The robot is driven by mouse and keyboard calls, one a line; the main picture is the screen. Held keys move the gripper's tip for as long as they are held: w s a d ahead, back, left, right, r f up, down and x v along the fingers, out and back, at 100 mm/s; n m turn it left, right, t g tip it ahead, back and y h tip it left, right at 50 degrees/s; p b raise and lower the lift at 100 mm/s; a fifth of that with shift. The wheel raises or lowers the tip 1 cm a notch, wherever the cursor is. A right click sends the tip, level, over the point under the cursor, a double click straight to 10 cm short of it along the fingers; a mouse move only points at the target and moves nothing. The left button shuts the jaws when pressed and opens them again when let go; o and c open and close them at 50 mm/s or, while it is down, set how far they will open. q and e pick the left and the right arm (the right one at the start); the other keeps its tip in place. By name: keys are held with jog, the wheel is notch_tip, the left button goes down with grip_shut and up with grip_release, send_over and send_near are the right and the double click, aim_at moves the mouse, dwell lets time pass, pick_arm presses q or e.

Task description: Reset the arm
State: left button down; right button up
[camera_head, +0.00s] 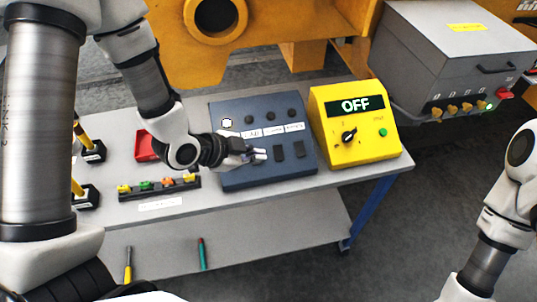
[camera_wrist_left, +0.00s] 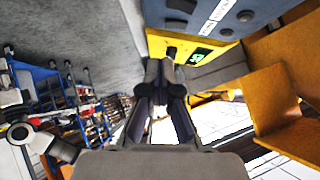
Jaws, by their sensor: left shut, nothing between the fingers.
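My left gripper (camera_head: 257,155) is shut and empty. In the head view it hovers at the front left part of the blue-grey control panel (camera_head: 229,183), pointing right; I cannot tell whether it touches it. In the left wrist view the left gripper (camera_wrist_left: 162,68) shows its fingers together at the tips, in front of the yellow box. My left arm reaches in from the left over the table. My right arm shows at the right edge, but its gripper is out of view.
A yellow box (camera_head: 371,155) with a display reading OFF stands right of the panel on the grey table (camera_head: 299,195). A grey cabinet (camera_head: 437,62) stands behind right. Two tools lie on the lower shelf (camera_head: 279,240).

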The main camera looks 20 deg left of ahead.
pick_arm(q)
jog(key=s+a+f+n+g+y+b, duration=0.1)
jog(key=s+f+n+g+y+b, duration=0.1)
jog(key=s+f, duration=0.5)
jog(key=s+a+f+n+g+y+b, duration=0.2)
jog(key=s+f+n, duration=0.5)
jog(key=f, duration=0.6)
jog(key=s+a+f+n+g+y+b, duration=0.1)
jog(key=s+a+f+n+g+b, duration=0.1)
jog(key=s+f+n+g+b, duration=0.2)
jog(key=s+f, duration=0.3)
jog(key=f, duration=0.3)
jog(key=shift+a+f+n+y+b, duration=0.15)
jog(key=shift+f+n+y+b, duration=0.15)
jog(key=shift+f+y+b, duration=0.1)
pick_arm(e)
notch_tip(320, 180, down, 8)
jog(key=shift+s+d+f, duration=0.15)
jog(key=shift+s, duration=0.15)
